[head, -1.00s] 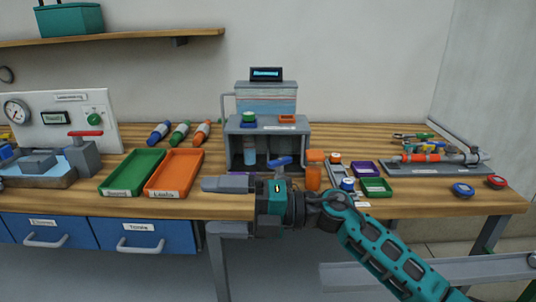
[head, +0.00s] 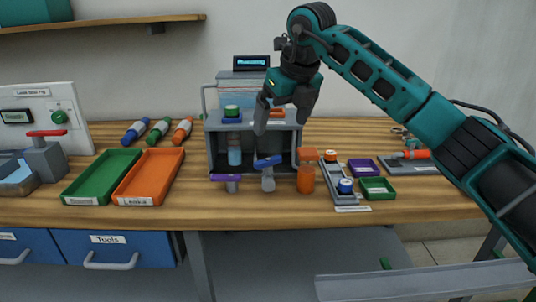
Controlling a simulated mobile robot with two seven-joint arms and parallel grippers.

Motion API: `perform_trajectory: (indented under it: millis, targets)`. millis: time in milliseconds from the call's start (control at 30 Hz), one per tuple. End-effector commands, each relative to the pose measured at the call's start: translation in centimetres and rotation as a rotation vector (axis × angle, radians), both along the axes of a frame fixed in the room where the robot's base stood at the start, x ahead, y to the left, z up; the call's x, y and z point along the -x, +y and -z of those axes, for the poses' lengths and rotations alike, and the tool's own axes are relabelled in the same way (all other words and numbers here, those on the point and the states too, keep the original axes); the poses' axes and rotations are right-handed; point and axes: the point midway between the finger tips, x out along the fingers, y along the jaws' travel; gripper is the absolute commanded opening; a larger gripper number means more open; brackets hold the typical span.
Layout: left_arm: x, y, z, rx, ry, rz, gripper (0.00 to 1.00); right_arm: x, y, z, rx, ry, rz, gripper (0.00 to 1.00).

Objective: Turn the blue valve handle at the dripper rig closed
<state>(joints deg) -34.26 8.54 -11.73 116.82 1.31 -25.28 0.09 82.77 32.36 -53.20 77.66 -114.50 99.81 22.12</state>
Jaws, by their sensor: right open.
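The dripper rig (head: 211,145) is a grey open-fronted box on the wooden bench, with a tank on top and a small bottle (head: 234,155) inside. The blue valve handle (head: 268,162) sits on a grey valve body at the rig's front and points sideways, slightly tilted in the picture. My right gripper (head: 280,122) is open and empty, with its fingers pointing down. In the picture it is above the blue handle and apart from it, in front of the rig's upper part. My left gripper is not in view.
A purple handle (head: 226,178) stands left of the blue one, and an orange bottle (head: 306,172) stands close on its right. A grey tray (head: 348,200) with small caps lies farther right. Green (head: 85,197) and orange (head: 136,198) trays lie to the left.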

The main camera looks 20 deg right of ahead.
Motion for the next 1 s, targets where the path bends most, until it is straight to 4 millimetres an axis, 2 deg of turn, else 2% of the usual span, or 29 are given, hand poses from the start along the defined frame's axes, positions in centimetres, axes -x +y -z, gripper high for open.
perform_trajectory:
  millis: [33,300,500,700,1000]
  targets:
    - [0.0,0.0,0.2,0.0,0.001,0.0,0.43,-0.3,0.1,1.1,0.0,0.005,0.0,1.0]
    - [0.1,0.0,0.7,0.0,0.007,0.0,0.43,-2.4,0.7,6.3,-0.002,0.004,-0.003,1.0]
    - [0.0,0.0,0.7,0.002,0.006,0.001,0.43,-3.6,1.0,9.2,-0.003,0.003,-0.002,1.0]
    - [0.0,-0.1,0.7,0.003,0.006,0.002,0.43,-4.1,1.1,10.3,-0.003,0.001,-0.003,1.0]
    - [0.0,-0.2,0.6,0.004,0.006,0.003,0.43,-4.1,1.1,10.4,-0.003,0.0,-0.004,0.98]
